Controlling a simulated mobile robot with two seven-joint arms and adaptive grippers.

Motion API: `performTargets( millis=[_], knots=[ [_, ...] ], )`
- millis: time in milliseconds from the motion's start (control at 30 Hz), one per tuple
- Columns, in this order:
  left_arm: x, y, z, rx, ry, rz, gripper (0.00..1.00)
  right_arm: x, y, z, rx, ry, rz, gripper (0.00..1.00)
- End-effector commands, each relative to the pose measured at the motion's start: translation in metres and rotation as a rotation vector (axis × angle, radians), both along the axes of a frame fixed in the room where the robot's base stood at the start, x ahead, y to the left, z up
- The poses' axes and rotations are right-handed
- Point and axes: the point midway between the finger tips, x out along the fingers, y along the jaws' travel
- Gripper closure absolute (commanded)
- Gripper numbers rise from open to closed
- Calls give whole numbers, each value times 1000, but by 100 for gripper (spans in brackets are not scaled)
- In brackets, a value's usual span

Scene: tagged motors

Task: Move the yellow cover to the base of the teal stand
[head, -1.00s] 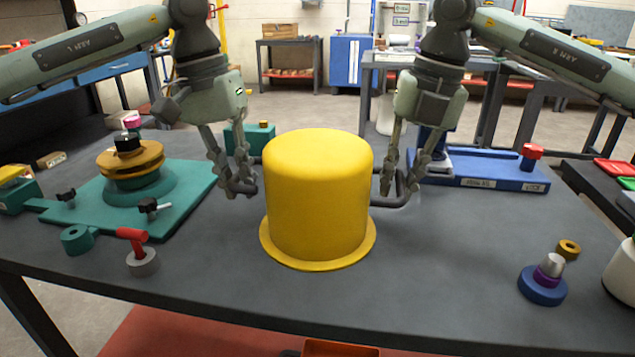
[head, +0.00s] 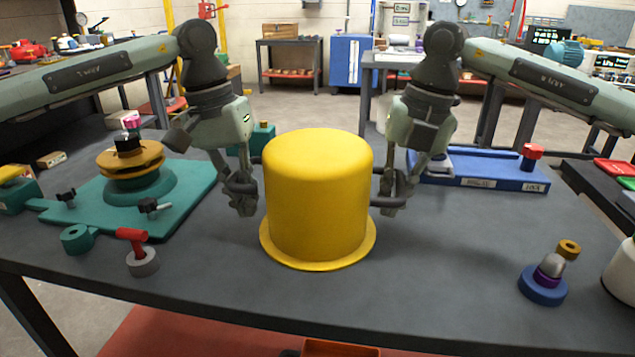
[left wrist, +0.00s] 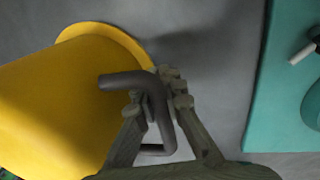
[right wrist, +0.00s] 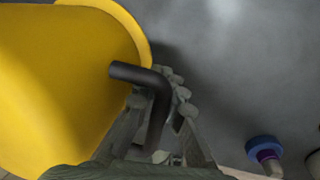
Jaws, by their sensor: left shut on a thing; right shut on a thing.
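The yellow cover (head: 318,195) stands upright on the grey table, its flange down on the surface. It fills the left side of the left wrist view (left wrist: 60,100) and of the right wrist view (right wrist: 60,80). My left gripper (head: 243,200) is shut on the dark handle (left wrist: 150,90) at the cover's left side. My right gripper (head: 388,198) is shut on the dark handle (right wrist: 150,85) at its right side. The teal stand (head: 180,205) has a flat base at the left, carrying a round teal hub and a brass-coloured ring (head: 130,160).
Black clamp knobs (head: 150,206) sit on the teal base. A red-handled grey piece (head: 142,260) and a teal ring (head: 76,238) lie in front. A blue stand (head: 480,170) is at the back right, and a blue knob piece (head: 543,285) front right. Table right of the cover is mostly clear.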

Motion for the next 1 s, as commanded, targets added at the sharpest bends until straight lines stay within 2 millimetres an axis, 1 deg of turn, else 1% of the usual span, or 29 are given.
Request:
performTargets(
  millis=[333, 567, 1000],
  knots=[
    [0, 0, 1, 0, 0, 0, 100, 0, 0, 0, 0, 0, 0, 100],
    [0, 0, 7, -1, -2, 0, 100, 0, 0, 7, 2, -2, 0, 100],
    [0, 0, 48, -1, -2, 0, 100, 0, 0, 48, 1, -1, 0, 100]
  ],
)
